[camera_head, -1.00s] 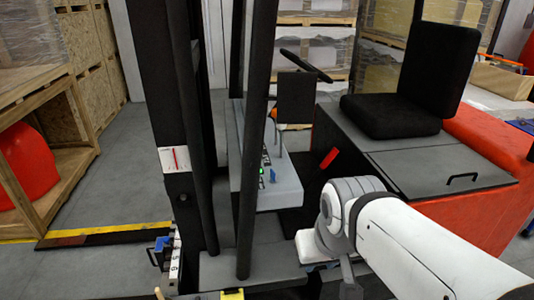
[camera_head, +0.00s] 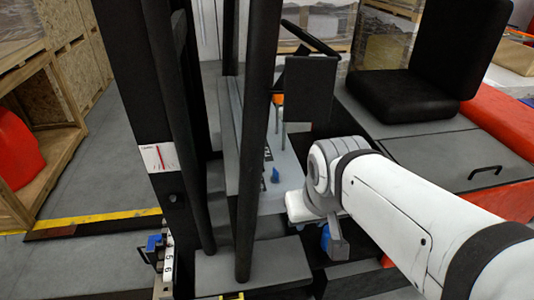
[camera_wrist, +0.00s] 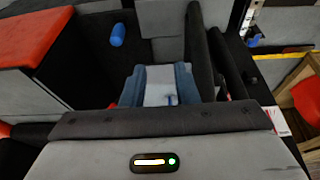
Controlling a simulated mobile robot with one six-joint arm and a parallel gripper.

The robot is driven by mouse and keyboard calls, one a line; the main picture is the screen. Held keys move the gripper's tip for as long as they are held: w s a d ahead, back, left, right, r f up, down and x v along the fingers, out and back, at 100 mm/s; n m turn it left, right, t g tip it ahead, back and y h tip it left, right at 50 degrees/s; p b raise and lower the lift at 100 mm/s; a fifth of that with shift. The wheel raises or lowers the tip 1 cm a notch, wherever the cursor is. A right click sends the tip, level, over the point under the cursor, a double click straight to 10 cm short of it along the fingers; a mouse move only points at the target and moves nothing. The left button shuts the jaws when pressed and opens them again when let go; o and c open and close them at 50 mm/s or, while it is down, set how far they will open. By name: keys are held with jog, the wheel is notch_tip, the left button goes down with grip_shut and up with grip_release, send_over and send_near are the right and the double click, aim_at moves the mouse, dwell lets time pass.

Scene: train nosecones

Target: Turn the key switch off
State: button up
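The key switch appears as a small blue key (camera_head: 275,175) on the grey control console (camera_head: 270,200) beside the dark post in the head view. In the wrist view, a small blue piece (camera_wrist: 172,100) that looks like the key shows against a pale surface, nearer the right finger. My gripper (camera_wrist: 160,72) shows there as two blue-grey fingers standing apart, with nothing held between them. In the head view, my wrist is just right of the console, and the fingertips cannot be made out. The key's turn position is too small to tell.
Dark upright posts (camera_head: 252,130) stand close left of the console. A dark flat panel (camera_head: 310,90) rises above it. A black seat (camera_head: 410,95) and red bodywork (camera_head: 505,125) lie to the right. A blue cylinder (camera_wrist: 117,35) shows in the wrist view.

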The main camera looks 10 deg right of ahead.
jog(key=w+d+f+t+h+b, duration=0.1)
jog(key=w+d+f+t+b, duration=0.15)
jog(key=w, duration=0.35)
jog(key=w+d+f+t+h+b, duration=0.1)
jog(key=w+d+f+t+b, duration=0.15)
jog(key=w, duration=0.45)
jog(key=n+t+y+b, duration=0.3)
jog(key=t+y, duration=0.1)
jog(key=y, duration=0.1)
send_near(278, 174)
jog(key=d+x, duration=0.1)
jog(key=x, duration=0.3)
jog(key=shift+w+a+f+y+b, duration=0.1)
jog(key=shift+a+f+y+b, duration=0.15)
jog(key=shift+a+y+b, duration=0.1)
jog(key=shift+w+a+f, duration=0.15)
jog(key=shift+w, duration=0.2)
jog(key=x, duration=0.6)
jog(key=shift+w, duration=0.4)
grip_shut()
